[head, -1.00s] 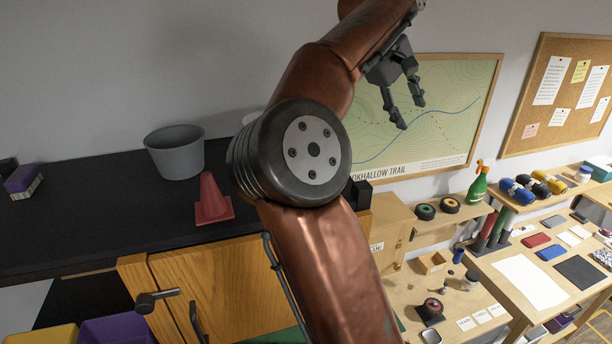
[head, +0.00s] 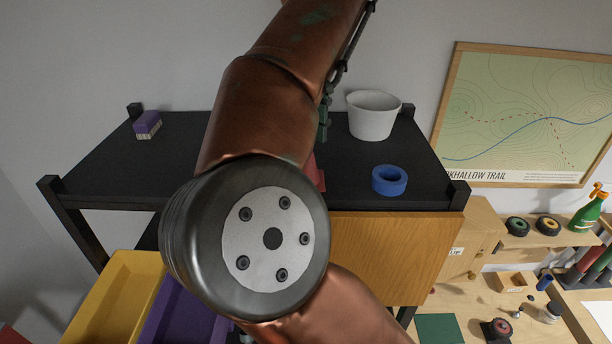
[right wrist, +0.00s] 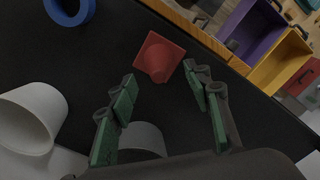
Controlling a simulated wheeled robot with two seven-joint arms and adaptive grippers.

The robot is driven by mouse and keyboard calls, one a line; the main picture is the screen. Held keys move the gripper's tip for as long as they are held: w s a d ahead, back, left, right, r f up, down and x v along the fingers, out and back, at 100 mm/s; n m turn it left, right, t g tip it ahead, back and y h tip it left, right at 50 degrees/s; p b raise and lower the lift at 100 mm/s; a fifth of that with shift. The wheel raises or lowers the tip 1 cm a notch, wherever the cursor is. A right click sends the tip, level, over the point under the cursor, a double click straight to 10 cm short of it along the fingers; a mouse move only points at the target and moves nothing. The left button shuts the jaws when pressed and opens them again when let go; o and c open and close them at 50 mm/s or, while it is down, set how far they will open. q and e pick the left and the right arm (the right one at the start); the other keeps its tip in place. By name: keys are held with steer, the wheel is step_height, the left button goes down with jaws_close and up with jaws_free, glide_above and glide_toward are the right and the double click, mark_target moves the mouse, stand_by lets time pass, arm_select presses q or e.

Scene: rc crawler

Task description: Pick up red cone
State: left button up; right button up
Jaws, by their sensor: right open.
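The red cone (right wrist: 159,57) stands on the black tabletop (right wrist: 205,60) in the right wrist view, seen from above. It lies just past my right gripper's fingertips (right wrist: 159,80), roughly centred between them. The green-padded fingers are spread and hold nothing; I cannot tell the height gap to the cone. In the head view my right arm hides most of the cone, with only a red sliver (head: 319,174) showing beside the arm. A green part of my right gripper (head: 324,118) shows there too. My left gripper is not in view.
A white bucket (head: 373,117) and a blue tape roll (head: 389,181) stand on the tabletop's right side. A grey bucket (right wrist: 142,139) is partly visible between my fingers' bases. A purple-and-white block (head: 147,125) lies at the back left. Yellow (head: 112,290) and purple (head: 180,318) bins sit below.

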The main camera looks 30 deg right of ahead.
step_height(320, 180, down, 4)
steer(key=shift+w+r, duration=0.1)
steer(key=shift+r, duration=0.15)
steer(key=c, duration=1)
steer(key=shift+r, duration=0.1)
steer(key=shift+c, duration=0.2)
